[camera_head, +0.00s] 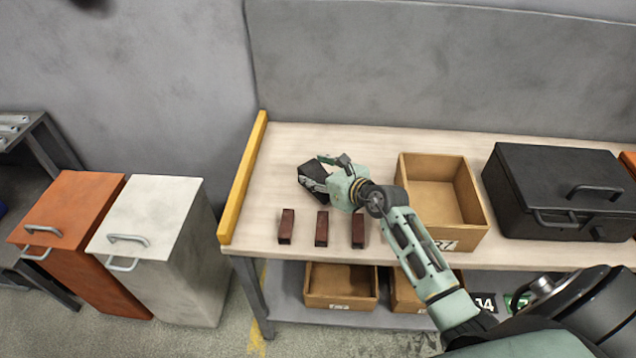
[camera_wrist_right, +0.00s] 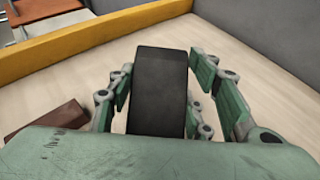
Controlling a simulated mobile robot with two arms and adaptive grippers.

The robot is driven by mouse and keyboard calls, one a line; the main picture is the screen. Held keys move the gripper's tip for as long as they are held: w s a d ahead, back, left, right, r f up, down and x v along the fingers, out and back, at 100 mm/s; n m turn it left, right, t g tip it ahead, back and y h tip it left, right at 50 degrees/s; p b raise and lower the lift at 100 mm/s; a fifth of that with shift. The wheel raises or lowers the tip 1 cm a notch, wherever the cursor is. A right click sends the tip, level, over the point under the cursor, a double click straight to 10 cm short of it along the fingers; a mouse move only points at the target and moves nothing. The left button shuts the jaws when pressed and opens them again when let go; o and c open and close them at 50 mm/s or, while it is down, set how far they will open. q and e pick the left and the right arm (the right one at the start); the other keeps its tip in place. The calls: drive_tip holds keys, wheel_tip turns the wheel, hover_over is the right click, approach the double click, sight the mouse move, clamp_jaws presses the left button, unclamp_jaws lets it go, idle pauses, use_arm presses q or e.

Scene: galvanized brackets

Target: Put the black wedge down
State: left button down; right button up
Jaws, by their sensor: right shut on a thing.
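The black wedge (camera_head: 312,177) is at the fingers of my right gripper (camera_head: 329,170), over the left part of the workbench (camera_head: 283,262). In the right wrist view the black wedge (camera_wrist_right: 158,90) stands between the two green fingers of my right gripper (camera_wrist_right: 160,95), which is shut on it. Its lower end is hidden by the gripper body. I cannot tell whether the wedge touches the bench top. My left gripper is not in view.
Three dark red blocks (camera_head: 321,228) stand in a row near the front edge. An open cardboard bin (camera_head: 470,205) and a black case (camera_head: 550,180) are to the right. A yellow rail (camera_head: 243,180) borders the left edge. Bench top behind the gripper is clear.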

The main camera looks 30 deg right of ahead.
drive_tip(key=shift+f, duration=1.7)
drive_tip(key=o, duration=1.1)
drive_tip(key=shift+f, duration=0.25)
drive_tip(key=o, duration=0.5)
drive_tip(key=shift+s, duration=0.1)
drive_tip(key=shift+r, duration=0.1)
